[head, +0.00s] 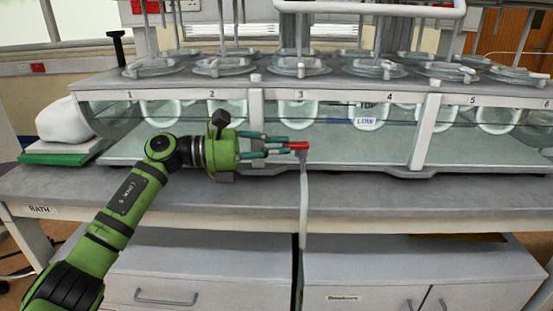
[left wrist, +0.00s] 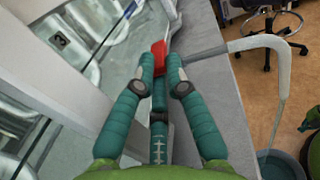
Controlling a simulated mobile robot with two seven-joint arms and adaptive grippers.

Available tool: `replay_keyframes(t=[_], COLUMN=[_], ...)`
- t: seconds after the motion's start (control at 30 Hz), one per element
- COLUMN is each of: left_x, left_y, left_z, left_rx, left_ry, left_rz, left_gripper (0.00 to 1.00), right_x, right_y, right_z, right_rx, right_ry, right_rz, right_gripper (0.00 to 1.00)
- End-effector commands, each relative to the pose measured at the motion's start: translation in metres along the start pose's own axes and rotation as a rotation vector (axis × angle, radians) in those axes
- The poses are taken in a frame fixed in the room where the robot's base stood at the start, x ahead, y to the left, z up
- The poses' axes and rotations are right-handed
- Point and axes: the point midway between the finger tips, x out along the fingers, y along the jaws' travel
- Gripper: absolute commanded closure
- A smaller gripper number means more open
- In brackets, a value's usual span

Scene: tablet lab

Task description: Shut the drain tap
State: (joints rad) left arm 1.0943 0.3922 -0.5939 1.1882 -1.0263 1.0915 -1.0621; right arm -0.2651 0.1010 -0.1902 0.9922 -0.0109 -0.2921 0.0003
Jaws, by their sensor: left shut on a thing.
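The drain tap is at the front of the water bath, with a red lever handle (head: 297,146) and a grey spout pipe (head: 303,195) that hangs down past the bench edge. My left gripper (head: 284,148) comes in from the left with its fingers around the handle. In the left wrist view the fingertips (left wrist: 161,78) are closed on both sides of the red handle (left wrist: 159,55). The pipe (left wrist: 200,52) runs off to the right there. The tap's body is mostly hidden behind my fingers.
The glass-fronted bath (head: 350,150) with numbered stations stands just behind the tap. A white bag (head: 63,121) lies on a green-edged board at the left. The bench front (head: 200,205) is bare. A bucket (left wrist: 282,168) and a chair (left wrist: 268,25) show on the floor.

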Motion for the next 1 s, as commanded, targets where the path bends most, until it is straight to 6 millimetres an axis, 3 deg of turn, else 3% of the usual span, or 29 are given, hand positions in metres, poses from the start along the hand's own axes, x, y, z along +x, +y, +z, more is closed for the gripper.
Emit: replay_keyframes(t=[0.03,0.67,0.7,0.77,1.0], left_x=[0.0001,0.0003,0.0003,0.0003,0.0002], left_y=[0.001,0.0016,0.0016,0.0017,0.0017], left_z=[-0.0088,-0.0083,-0.0084,-0.0083,-0.004], left_rx=[-0.006,-0.007,-0.007,-0.007,-0.003], left_ry=[0.012,0.016,0.016,0.015,0.008], left_rz=[-0.009,-0.037,-0.037,-0.037,-0.036], left_gripper=[1.0,1.0,0.82,0.59,0.59], right_x=[0.0023,-0.0011,-0.0011,-0.0011,-0.0013], right_y=[-0.0013,-0.0036,-0.0036,-0.0036,-0.0037], right_z=[0.0014,0.0023,0.0023,0.0023,0.0021], right_rx=[0.003,0.008,0.008,0.008,0.008], right_ry=[-0.009,-0.043,-0.042,-0.042,-0.042], right_rz=[-0.001,-0.004,-0.004,-0.004,-0.004], right_gripper=[1.0,1.0,1.0,1.0,1.0])
